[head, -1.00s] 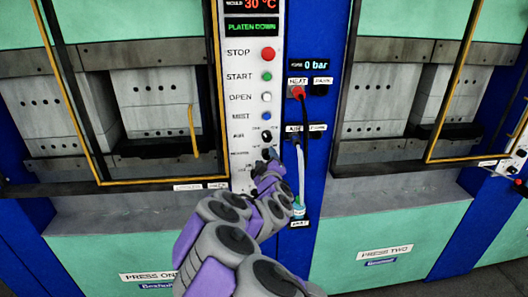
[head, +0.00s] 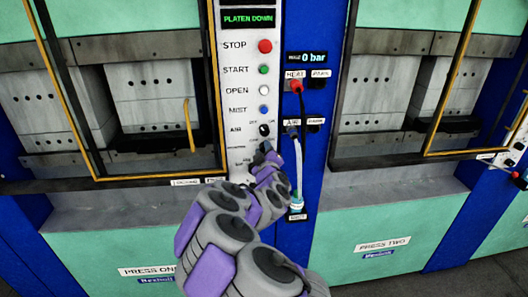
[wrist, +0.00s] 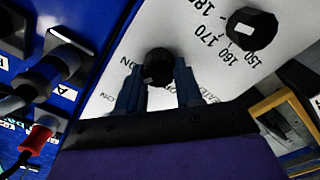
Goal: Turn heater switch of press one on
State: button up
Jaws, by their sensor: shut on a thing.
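The heater switch (wrist: 158,67) is a small black rotary knob with a white mark, on the white control panel of press one. Part of the lettering beside it reads "ON". My gripper (wrist: 159,80) has its two blue fingers on either side of this knob, shut on it. In the head view my gripper (head: 266,151) is at the lower part of the panel (head: 236,105), below the knob marked "AIR" (head: 264,130). The heater switch is hidden there behind my gripper and arm.
Above are a red STOP button (head: 265,46) and several other buttons. In the wrist view, a black temperature knob (wrist: 251,28) is close at the upper right. Right of the panel, a white hose (head: 299,165) and a red-plugged cable (head: 297,86) hang near my arm.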

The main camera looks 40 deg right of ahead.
jog(key=shift+f, duration=0.15)
jog(key=shift+c, duration=0.7)
jog(key=shift+f+m, duration=0.1)
jog(key=shift+m, duration=0.2)
jog(key=o, duration=0.6)
jog(key=shift+o, duration=1.3)
jog(key=shift+w, duration=0.1)
jog(key=shift+o, duration=0.8)
jog(key=shift+d, duration=0.1)
